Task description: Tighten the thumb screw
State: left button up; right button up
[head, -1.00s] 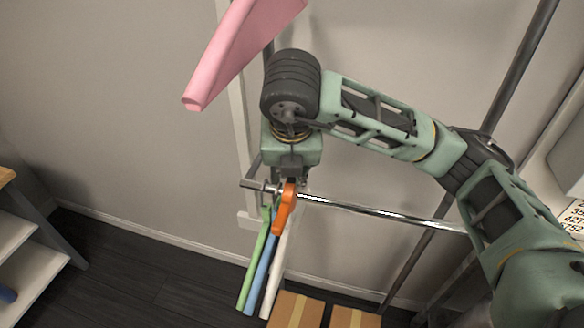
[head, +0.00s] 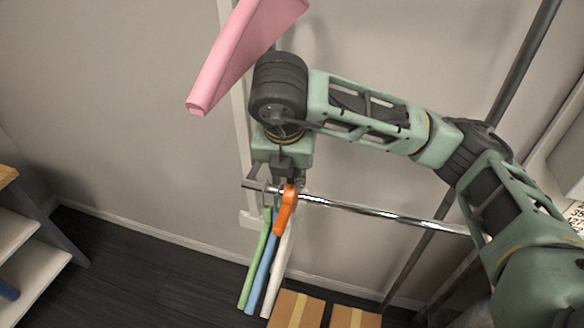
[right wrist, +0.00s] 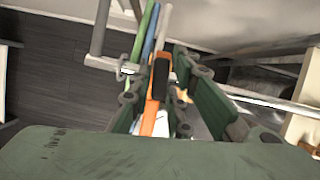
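My right gripper (head: 284,182) points down at the left end of the metal rail (head: 390,214). In the right wrist view its green fingers (right wrist: 166,78) stand apart, on either side of an orange hanging piece (right wrist: 152,125) with a dark part on it. I see no clear grip on it. In the head view the orange piece (head: 287,210) hangs just below the gripper. A small grey fitting (right wrist: 125,70) sits on the rail left of the fingers. I cannot tell whether it is the thumb screw; no screw shows clearly. My left gripper is out of view.
Green (head: 254,258), blue (head: 262,274) and white (head: 277,270) pieces hang close together under the rail end. A pink piece (head: 240,55) hangs at the top. Cardboard boxes (head: 296,308) stand below, a white shelf (head: 38,262) at left. The floor between is clear.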

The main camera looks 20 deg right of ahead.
jog(key=shift+o, duration=1.4)
jog(key=shift+f, duration=0.1)
jog(key=v, duration=0.7)
jog(key=shift+s+r, duration=0.15)
jog(key=shift+r, duration=0.1)
